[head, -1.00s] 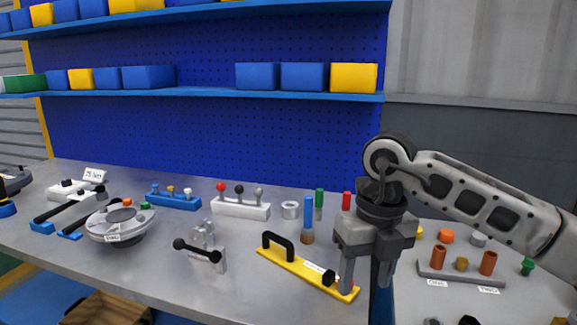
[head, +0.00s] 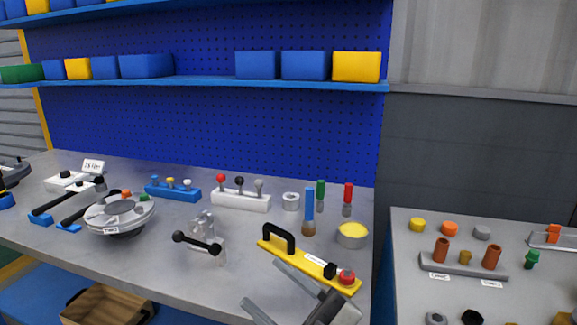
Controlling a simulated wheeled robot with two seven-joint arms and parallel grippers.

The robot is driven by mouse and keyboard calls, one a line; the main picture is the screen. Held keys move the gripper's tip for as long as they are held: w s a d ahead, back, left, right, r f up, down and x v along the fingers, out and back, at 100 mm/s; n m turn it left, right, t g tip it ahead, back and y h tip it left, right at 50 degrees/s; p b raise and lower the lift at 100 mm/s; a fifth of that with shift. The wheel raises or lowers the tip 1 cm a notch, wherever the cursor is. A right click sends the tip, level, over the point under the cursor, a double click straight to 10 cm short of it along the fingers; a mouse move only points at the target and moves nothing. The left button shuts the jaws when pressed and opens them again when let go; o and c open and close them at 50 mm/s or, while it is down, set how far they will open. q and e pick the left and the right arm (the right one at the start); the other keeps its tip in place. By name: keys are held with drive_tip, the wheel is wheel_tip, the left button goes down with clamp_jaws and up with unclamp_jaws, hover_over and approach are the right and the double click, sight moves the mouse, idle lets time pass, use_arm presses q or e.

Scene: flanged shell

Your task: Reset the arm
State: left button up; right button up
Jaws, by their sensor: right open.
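My right gripper (head: 262,284) is low in the head view, in front of the yellow bar. Its two grey fingers point up and left with a clear gap between them, and nothing shows between them. The yellow bar (head: 270,246) has a black handle and a red button (head: 346,277) at its right end, and lies on the grey bench. The gripper overlaps the bar's near edge in the picture; I cannot tell whether they touch. Most of my right arm is below the frame. My left gripper is not in view.
On the bench (head: 170,268) stand a round grey flanged shell (head: 120,213), a black-knobbed lever clamp (head: 200,243), a white lever block (head: 240,201), a blue block (head: 172,193), upright pegs and a yellow-topped cylinder (head: 352,234). A second table (head: 405,270) with small parts is at the right, beyond a gap.

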drive_tip(key=s+d+f+m+t+h, duration=0.1)
drive_tip(key=d+f+m+t+h, duration=0.1)
drive_tip(key=d+f+m+h, duration=0.45)
drive_tip(key=d+f+m+t+h, duration=0.3)
drive_tip(key=d+f+m+h, duration=0.1)
drive_tip(key=f+m+h, duration=0.5)
drive_tip(key=s+d+f+m+g+h, duration=0.1)
drive_tip(key=s+d+f+g, duration=0.2)
drive_tip(key=s+f, duration=0.2)
drive_tip(key=s+d+f+m+g, duration=0.2)
drive_tip(key=s+f+g, duration=0.1)
drive_tip(key=s+f, duration=0.2)
wheel_tip(320, 180, down, 3)
drive_tip(key=shift+s+d+r+h, duration=0.1)
drive_tip(key=shift+s+d+h, duration=0.15)
drive_tip(key=shift+d+h, duration=0.15)
